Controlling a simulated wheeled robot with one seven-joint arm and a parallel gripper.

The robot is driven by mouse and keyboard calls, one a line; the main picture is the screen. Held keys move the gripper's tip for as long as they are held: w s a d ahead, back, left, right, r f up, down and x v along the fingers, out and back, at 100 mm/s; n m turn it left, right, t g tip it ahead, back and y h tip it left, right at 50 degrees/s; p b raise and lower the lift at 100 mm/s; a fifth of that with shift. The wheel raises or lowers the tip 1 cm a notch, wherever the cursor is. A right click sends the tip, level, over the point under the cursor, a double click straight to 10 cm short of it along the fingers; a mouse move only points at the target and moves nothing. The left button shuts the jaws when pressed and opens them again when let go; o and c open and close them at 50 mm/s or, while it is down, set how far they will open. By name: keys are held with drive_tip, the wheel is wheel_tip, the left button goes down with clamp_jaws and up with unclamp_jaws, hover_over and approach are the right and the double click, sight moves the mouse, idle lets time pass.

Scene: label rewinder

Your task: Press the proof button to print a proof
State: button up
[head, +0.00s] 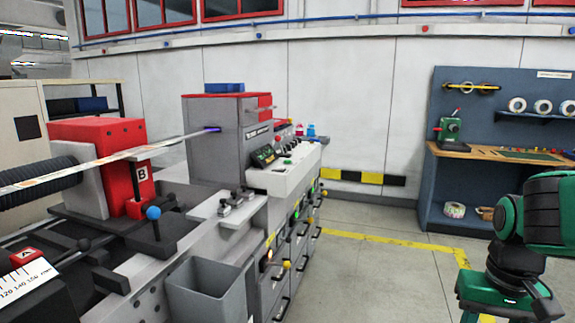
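The label rewinder (228,135) stands at the left and middle of the head view, a grey machine with red parts. Its sloped white control panel (285,177) sits on the near right side, with a small dark display (263,156) and several small buttons, some green and some red. The button labels are too small to read, so I cannot tell which one is the proof button. Green and black links of my arm show at the right edge, well apart from the panel. My gripper is not visible.
A grey open bin (208,292) and drawers with handles (301,235) are below the panel. A workbench (500,155) with a blue pegboard stands at the back right. The grey floor (360,275) between machine and bench is clear, with a yellow line across it.

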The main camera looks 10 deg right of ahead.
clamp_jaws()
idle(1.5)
